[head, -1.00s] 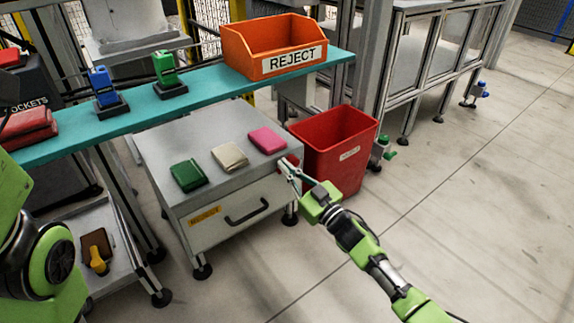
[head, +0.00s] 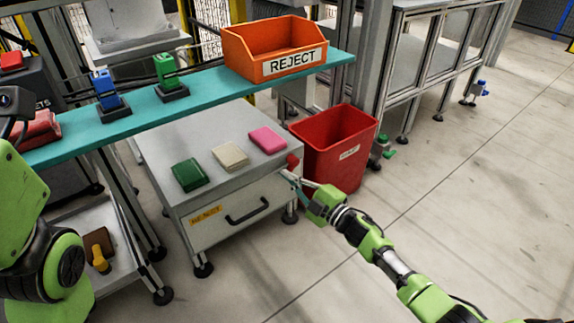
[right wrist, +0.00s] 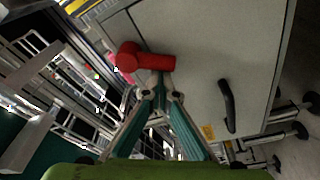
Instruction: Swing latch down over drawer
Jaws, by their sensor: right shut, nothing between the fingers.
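The grey cabinet (head: 215,135) has a drawer (head: 232,218) in its front, with a black handle (head: 247,211) and a yellow REJECT label. The drawer looks closed. The red latch (head: 292,161) is at the front's upper right corner. In the right wrist view the latch (right wrist: 150,60) shows a round knob and a short bar; its exact angle is hard to tell. My right gripper (head: 299,181) is shut and empty, its tips (right wrist: 157,88) right by the latch bar; whether they touch it is unclear. My left arm shows at the left edge, without its gripper.
Green, beige and pink blocks (head: 229,156) lie on the cabinet top. A red bin (head: 337,150) stands close to the right. A teal shelf (head: 215,90) with an orange REJECT box (head: 272,50) runs above and behind. The floor at the right is open.

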